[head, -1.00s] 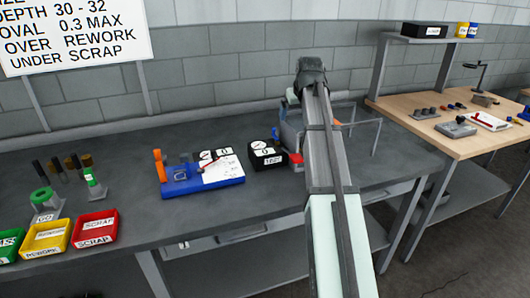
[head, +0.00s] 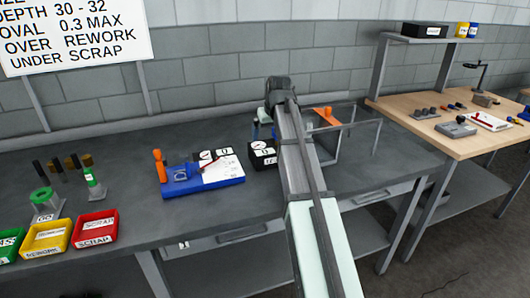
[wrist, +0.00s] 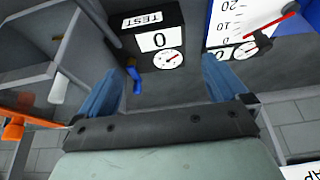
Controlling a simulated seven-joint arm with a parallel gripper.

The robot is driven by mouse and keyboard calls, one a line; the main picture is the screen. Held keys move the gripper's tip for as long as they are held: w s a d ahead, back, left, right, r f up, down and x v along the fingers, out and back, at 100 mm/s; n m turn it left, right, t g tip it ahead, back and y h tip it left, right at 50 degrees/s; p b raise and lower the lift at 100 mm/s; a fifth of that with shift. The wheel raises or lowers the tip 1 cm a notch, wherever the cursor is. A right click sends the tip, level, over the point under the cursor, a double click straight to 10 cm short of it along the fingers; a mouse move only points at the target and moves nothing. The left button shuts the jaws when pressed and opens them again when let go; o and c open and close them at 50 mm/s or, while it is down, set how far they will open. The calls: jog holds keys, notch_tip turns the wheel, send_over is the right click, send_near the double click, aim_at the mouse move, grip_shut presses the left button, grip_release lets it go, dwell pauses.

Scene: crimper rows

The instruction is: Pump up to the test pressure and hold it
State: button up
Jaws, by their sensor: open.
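A black box labelled TEST (head: 263,154) stands on the grey bench in the head view, partly behind my arm. In the wrist view the TEST box (wrist: 155,35) shows a display reading 0 and a round dial (wrist: 168,59). Beside it is a grey open-framed fixture (head: 345,135) with an orange lever-like part (head: 325,117); the orange part also shows at the left of the wrist view (wrist: 22,122). My gripper (wrist: 162,64) is open and empty, its blue fingers spread with the TEST box beyond them. My arm hides part of the fixture in the head view.
A blue gauge base (head: 205,180) with a scale card, red pointer and orange post is left of the TEST box. Green, yellow (head: 45,237) and red (head: 95,229) bins sit at the front left. A wooden table (head: 440,95) stands at the right.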

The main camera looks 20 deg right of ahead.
jog(key=shift+x, duration=1.1)
jog(key=shift+s+r, duration=0.1)
jog(key=shift+r, duration=0.05)
